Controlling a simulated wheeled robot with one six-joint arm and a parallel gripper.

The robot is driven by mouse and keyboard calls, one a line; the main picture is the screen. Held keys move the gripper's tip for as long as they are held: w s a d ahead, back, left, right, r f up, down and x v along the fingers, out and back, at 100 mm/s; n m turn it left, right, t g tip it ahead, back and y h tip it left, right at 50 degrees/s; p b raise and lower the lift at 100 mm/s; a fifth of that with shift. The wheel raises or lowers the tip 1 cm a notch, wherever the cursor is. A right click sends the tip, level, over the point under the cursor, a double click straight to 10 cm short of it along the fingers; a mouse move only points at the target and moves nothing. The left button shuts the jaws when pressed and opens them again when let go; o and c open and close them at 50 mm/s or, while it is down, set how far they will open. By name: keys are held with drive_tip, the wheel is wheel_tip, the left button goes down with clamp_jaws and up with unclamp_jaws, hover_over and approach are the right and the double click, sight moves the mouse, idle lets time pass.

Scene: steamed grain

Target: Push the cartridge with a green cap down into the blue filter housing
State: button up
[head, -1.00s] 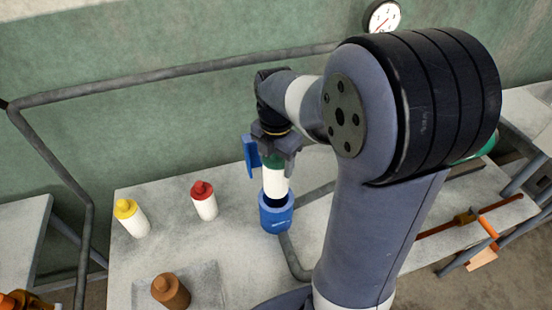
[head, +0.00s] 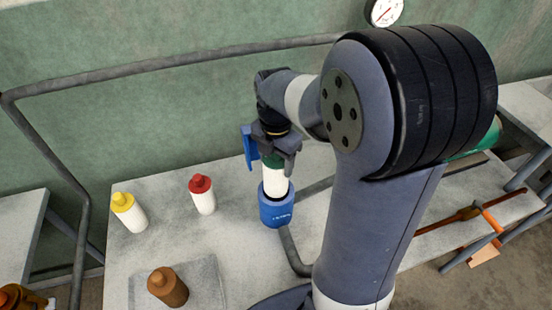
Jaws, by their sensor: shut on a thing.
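The cartridge with a green cap (head: 275,180) has a white body and stands upright. My gripper (head: 275,153) is shut on its green cap, and the fingers hide part of the cap. The blue filter housing (head: 276,211) is a cup on the grey bench, directly below the gripper. The lower end of the cartridge is inside the housing's mouth and hidden by its wall. Most of the white body shows above the rim. I cannot tell how deep the cartridge sits.
A red-capped cartridge (head: 203,196) and a yellow-capped one (head: 130,213) stand to the left on the bench (head: 160,185). A brown bottle (head: 168,288) is at the front left. A blue plate (head: 249,147) is beside the gripper. A pipe (head: 292,250) runs from near the housing.

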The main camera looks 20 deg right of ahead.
drive_tip(key=shift+f, duration=0.5)
idle(0.9)
